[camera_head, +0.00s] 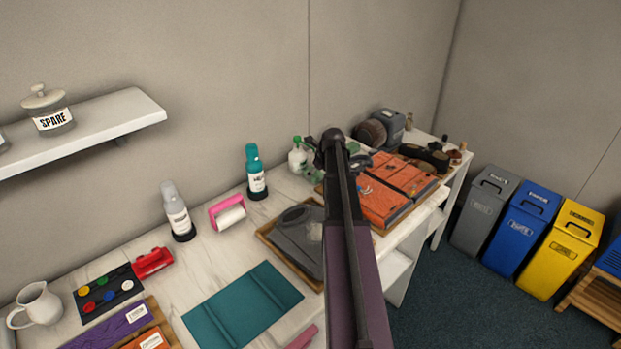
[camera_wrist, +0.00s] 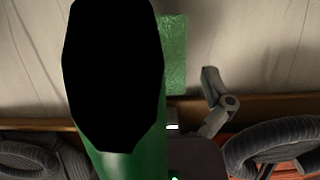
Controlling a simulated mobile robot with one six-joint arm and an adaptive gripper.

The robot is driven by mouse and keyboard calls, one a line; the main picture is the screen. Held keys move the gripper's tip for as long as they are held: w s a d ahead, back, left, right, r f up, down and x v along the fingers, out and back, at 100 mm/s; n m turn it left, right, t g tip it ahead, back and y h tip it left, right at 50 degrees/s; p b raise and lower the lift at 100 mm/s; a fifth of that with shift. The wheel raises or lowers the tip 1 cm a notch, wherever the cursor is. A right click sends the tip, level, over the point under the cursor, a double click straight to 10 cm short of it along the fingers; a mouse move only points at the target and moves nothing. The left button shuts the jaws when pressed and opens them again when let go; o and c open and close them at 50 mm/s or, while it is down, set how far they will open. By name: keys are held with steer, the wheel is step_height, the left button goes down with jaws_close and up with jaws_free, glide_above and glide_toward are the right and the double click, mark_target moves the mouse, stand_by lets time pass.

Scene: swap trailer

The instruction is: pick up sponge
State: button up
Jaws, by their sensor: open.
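A green, rough-textured block that looks like the sponge (camera_wrist: 174,55) lies on the pale surface in the upper middle of the wrist view. Its left part is hidden behind a large black shape. My gripper (camera_wrist: 212,90) shows one grey jointed finger right of the block, apart from it in the picture. The other finger is hidden, and nothing is seen held. In the head view my arm reaches over the worktop (camera_head: 233,246) toward its far part, and I cannot make out the sponge there.
A green rounded body (camera_wrist: 128,160) with the black shape crowds the wrist camera. In the head view, a white bottle with a green top (camera_head: 298,157) stands left of my arm. A grey tray (camera_head: 300,232) and orange cases (camera_head: 385,205) flank it. Bins (camera_head: 527,225) stand at right.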

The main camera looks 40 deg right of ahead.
steer(key=c, duration=1)
steer(key=shift+c, duration=0.2)
steer(key=shift+r, duration=0.1)
